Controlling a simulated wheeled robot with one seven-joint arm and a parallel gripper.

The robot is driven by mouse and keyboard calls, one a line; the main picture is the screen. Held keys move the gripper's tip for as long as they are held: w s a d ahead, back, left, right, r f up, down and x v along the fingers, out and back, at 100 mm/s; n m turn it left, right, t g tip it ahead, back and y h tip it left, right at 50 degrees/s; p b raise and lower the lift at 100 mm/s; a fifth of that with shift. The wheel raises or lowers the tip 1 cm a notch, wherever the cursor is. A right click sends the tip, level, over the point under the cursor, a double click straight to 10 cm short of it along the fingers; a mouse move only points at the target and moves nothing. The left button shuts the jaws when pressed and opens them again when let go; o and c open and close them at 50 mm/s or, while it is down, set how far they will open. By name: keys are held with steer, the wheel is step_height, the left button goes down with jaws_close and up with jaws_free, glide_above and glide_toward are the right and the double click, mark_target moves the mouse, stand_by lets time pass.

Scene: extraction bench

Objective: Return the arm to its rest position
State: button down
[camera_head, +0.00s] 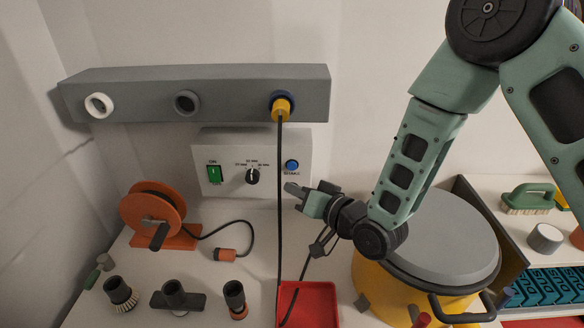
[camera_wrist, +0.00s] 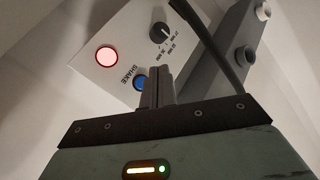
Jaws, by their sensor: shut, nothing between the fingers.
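My gripper (camera_head: 294,190) is shut and empty. Its fingertips are just below the blue button (camera_head: 292,165) on the white control box (camera_head: 225,150) in the head view. In the wrist view the closed fingers (camera_wrist: 158,88) point toward the box, beside the blue button (camera_wrist: 140,83) marked SHAKE. Whether they touch the box I cannot tell. A round red light (camera_wrist: 106,57) glows on the panel in the wrist view. My arm reaches down from the upper right, bent at the elbow, over the bench.
A yellow drum (camera_head: 375,285) with a grey lid (camera_head: 440,235) stands under my forearm. A black cable (camera_head: 280,200) hangs from a yellow plug (camera_head: 281,108) in the grey rail (camera_head: 230,85), close to my gripper. An orange reel (camera_head: 152,210) and a red tray (camera_head: 320,290) are nearby.

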stand_by(0.3)
steer(key=s+d+r+n+g+h, duration=0.2)
steer(key=s+d+g+h, duration=0.1)
steer(key=s, duration=0.6)
steer(key=s+d+r+n+g+h, duration=0.2)
steer(key=s+d+r+g+h, duration=0.1)
steer(key=s, duration=0.7)
steer(key=s+d+r+n+g+h, duration=0.2)
steer(key=s+d+g, duration=0.4)
steer(key=s, duration=0.3)
steer(key=r+h, duration=0.1)
steer(key=h, duration=0.1)
steer(key=shift+s+d+r+h, duration=0.15)
steer(key=shift+s+d+h, duration=0.15)
steer(key=shift+d, duration=0.1)
